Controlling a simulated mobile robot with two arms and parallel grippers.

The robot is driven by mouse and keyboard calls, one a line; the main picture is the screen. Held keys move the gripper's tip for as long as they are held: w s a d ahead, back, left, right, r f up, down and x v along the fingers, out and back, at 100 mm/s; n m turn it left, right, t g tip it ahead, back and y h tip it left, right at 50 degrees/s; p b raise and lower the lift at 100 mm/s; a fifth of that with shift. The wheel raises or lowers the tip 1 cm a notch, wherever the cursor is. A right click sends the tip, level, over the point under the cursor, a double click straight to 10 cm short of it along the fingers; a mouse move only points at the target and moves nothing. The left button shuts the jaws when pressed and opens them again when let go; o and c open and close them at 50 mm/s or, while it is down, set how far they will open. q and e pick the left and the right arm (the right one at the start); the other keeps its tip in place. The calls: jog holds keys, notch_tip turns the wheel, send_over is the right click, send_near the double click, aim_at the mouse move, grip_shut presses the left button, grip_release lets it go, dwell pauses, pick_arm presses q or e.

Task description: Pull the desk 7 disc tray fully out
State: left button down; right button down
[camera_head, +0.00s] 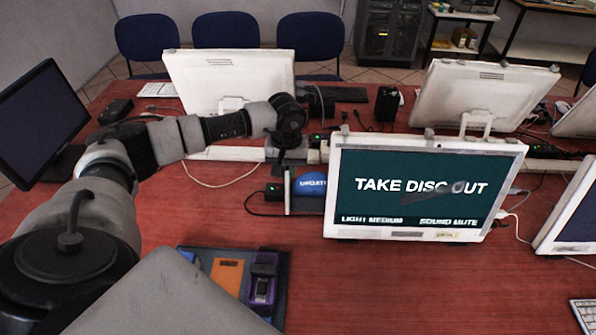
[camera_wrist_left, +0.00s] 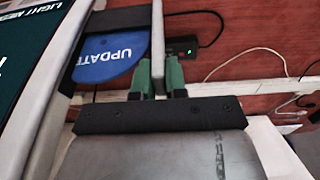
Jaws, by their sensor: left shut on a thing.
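The monitor (camera_head: 420,190) in front of me shows "TAKE DISC OUT". The disc tray (camera_head: 310,207) sticks out of its left side, with a blue disc (camera_head: 311,184) marked "UPDATE" on it. In the left wrist view, the blue disc (camera_wrist_left: 108,58) lies beside the tray's upright grey front plate (camera_wrist_left: 158,45). My left gripper (camera_head: 290,160) reaches the tray from above. Its green fingertips (camera_wrist_left: 158,75) are on both sides of the front plate, shut on it. The inner end of the tray is hidden at the monitor. My right gripper is not in view.
A black holder (camera_head: 284,262) with orange, blue and purple items sits at the front. A small black box (camera_head: 274,190) with a green light and cable is just left of the tray. Open red desk lies left of it. Other monitors (camera_head: 228,78) stand behind.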

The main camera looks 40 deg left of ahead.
pick_arm(q)
jog(key=s+a, duration=0.1)
jog(key=a, duration=0.2)
jog(key=shift+s+b, duration=0.4)
jog(key=c, duration=1.4)
grip_release()
jog(key=shift+c, duration=0.2)
jog(key=shift+r, duration=0.1)
notch_tip(320, 180, up, 11)
jog(key=b, duration=0.2)
